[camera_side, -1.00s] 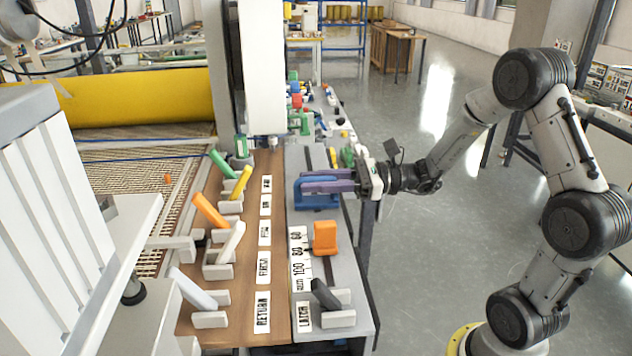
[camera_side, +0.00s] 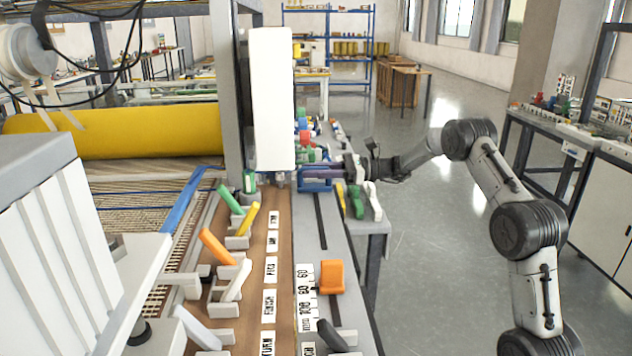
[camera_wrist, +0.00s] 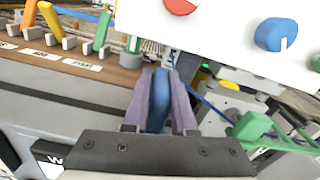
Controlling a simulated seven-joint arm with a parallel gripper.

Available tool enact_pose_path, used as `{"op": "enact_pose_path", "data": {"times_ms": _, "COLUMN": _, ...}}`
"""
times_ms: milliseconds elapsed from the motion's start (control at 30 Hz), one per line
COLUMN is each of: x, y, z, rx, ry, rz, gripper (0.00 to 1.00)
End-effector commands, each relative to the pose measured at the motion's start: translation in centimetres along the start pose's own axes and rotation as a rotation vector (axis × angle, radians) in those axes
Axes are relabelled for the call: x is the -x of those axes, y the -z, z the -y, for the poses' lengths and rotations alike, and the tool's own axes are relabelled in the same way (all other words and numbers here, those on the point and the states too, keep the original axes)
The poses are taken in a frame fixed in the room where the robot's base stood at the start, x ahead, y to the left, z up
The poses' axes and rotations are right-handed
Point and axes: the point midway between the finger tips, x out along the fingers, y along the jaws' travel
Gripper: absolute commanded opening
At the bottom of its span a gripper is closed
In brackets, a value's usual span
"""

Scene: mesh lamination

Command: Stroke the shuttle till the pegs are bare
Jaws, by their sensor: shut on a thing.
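A blue handle (camera_side: 306,184), which I take to be the shuttle, stands at the far end of the dark slot in the grey rail (camera_side: 308,230). My gripper (camera_side: 320,173) has purple fingers shut on it from the right. In the wrist view my gripper (camera_wrist: 160,76) has one finger on each side of the blue handle (camera_wrist: 160,100), which stands upright between them. The mesh bed (camera_side: 120,216) lies left of the levers, with a blue strip (camera_side: 186,203) across its right side. I cannot make out the pegs.
An orange slider (camera_side: 332,277) sits nearer on the rail, beside a number scale. Several coloured levers, including an orange one (camera_side: 217,247), line the brown panel. A white upright housing (camera_side: 271,100) stands close beyond the handle. Small green and white parts lie right of it.

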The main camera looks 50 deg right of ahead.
Motion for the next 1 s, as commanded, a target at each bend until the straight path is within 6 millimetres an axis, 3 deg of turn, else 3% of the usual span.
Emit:
{"op": "enact_pose_path", "data": {"times_ms": 200, "x": 0.1, "y": 0.3, "z": 1.9, "rx": 0.004, "ry": 0.002, "rz": 0.000, "gripper": 0.00}}
{"op": "enact_pose_path", "data": {"times_ms": 633, "x": 0.1, "y": 0.3, "z": 2.5, "rx": 0.008, "ry": 0.011, "rz": 0.000, "gripper": 0.00}}
{"op": "enact_pose_path", "data": {"times_ms": 667, "x": 0.1, "y": 0.2, "z": 2.5, "rx": 0.008, "ry": 0.012, "rz": 0.000, "gripper": 0.31}}
{"op": "enact_pose_path", "data": {"times_ms": 767, "x": 0.1, "y": 0.2, "z": 2.4, "rx": 0.007, "ry": 0.010, "rz": 0.001, "gripper": 0.49}}
{"op": "enact_pose_path", "data": {"times_ms": 1000, "x": 0.1, "y": 0.3, "z": 2.2, "rx": 0.003, "ry": 0.004, "rz": 0.000, "gripper": 0.52}}
